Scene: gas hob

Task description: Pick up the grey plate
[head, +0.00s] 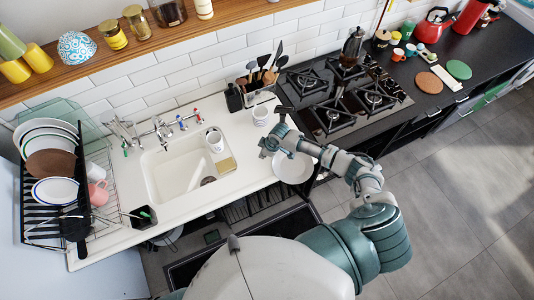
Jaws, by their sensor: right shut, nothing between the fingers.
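A round, pale grey plate (293,170) lies at the front edge of the white counter, between the sink and the hob. It seems to reach past the edge. My right gripper (269,146) is above the counter, at the plate's upper left in the head view. It is shut and holds nothing. The gripper and forearm cover the plate's upper rim, and I cannot tell whether they touch it. My left gripper is out of view.
The gas hob (345,100) is to the right, the sink (182,168) to the left. A dish rack (60,185) with several plates stands at far left.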

